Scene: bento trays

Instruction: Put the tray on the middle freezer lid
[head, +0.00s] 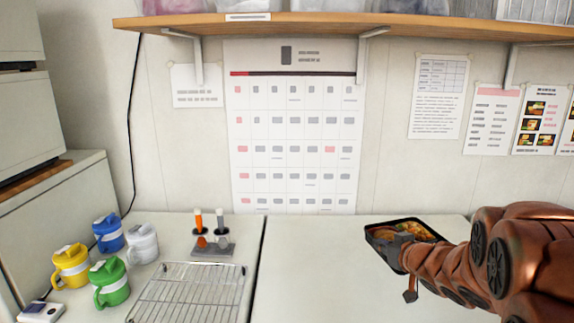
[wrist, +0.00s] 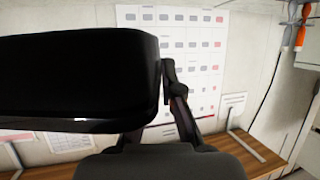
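The black bento tray (head: 377,235) with food in it shows at the right of the head view, over the white freezer lid (head: 310,265) right of a dark seam. I cannot tell which lid is the middle one from markings. My gripper (head: 402,248) comes in from the right and is shut on the tray's near-left edge. In the wrist view the dark underside or wall of the tray (wrist: 75,80) fills the upper left, beside the gripper's fingers (wrist: 172,100). The gap between tray and lid cannot be judged exactly.
A wooden shelf (head: 330,24) runs above. The lid left of the tray is bare.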

